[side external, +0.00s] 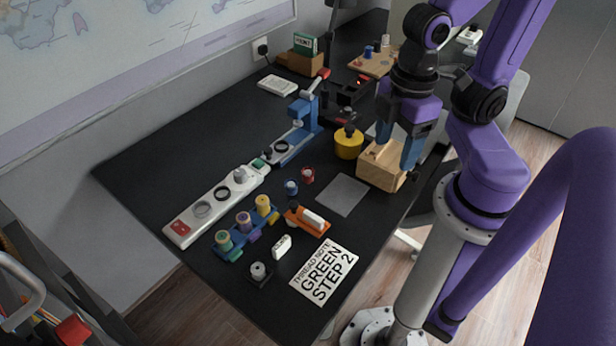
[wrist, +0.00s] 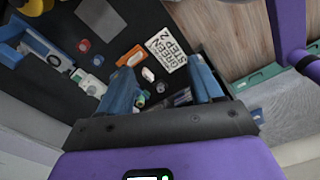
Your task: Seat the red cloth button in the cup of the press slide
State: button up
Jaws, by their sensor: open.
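The red cloth button (side external: 308,174) lies on the black desk, just right of a blue button (side external: 291,187). It also shows in the wrist view (wrist: 84,45), left of my fingers. The blue press (side external: 304,112) stands toward the wall, with its lever up. Its slide (side external: 290,147) runs out toward the lower left, with a dark-ringed round cup (side external: 281,146) on it.
A yellow tin (side external: 348,145) and a grey mat (side external: 342,195) lie between my gripper and the buttons. Bare desk lies left of the press.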

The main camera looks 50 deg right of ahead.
jog(key=w+a+f+n, duration=0.1)
jog(key=w+f+n, duration=0.1)
jog(key=w, duration=0.4)
jog(key=n, duration=0.7)
send_over(308, 174)
notch_tip(308, 174, down, 10)
jog(key=f, duration=1.1)
jog(key=shift+w+f, duration=0.35)
jog(key=f, duration=0.4)
jog(key=shift+s+f, duration=0.1)
jog(key=shift+s, duration=0.3)
jog(key=shift+a+f, duration=0.1)
jog(key=shift+f, duration=0.45)
